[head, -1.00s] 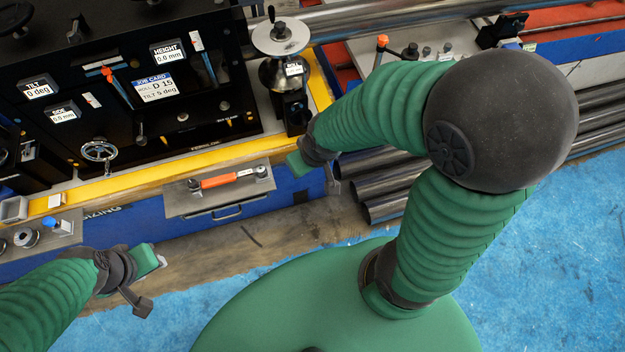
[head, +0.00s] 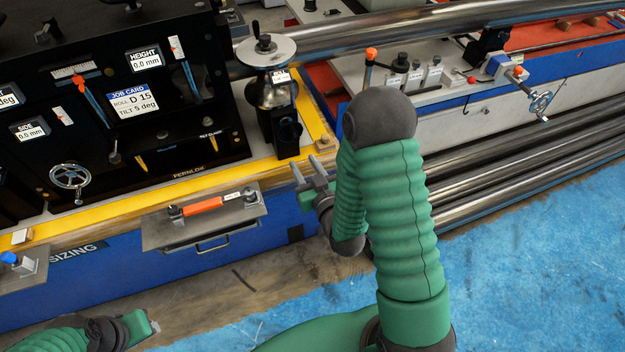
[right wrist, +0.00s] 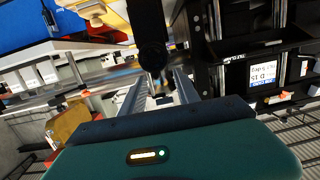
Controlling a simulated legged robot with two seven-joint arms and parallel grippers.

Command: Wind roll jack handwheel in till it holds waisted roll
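A silver waisted roll (head: 277,92) stands in a black stand (head: 284,133) marked EXIT, at the right end of the black machine. A pale disc with an upright knob (head: 266,50), perhaps a handwheel, sits above the roll. Spoked handwheels show on the machine's front (head: 71,177) and far right (head: 541,103); I cannot tell which belongs to the roll jack. My right gripper (head: 307,168) is open and empty, just below and right of the stand. In the right wrist view its fingers (right wrist: 159,90) are apart, with a dark post beyond. My left gripper (head: 152,325) is low at left, its opening unclear.
An orange-handled tool (head: 202,205) lies on a grey shelf (head: 165,232) at the machine's front. Long steel tubes (head: 490,190) lie at right. A job card (head: 133,101) reads roll D 15, tilt 5 deg. The blue floor (head: 540,260) is clear.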

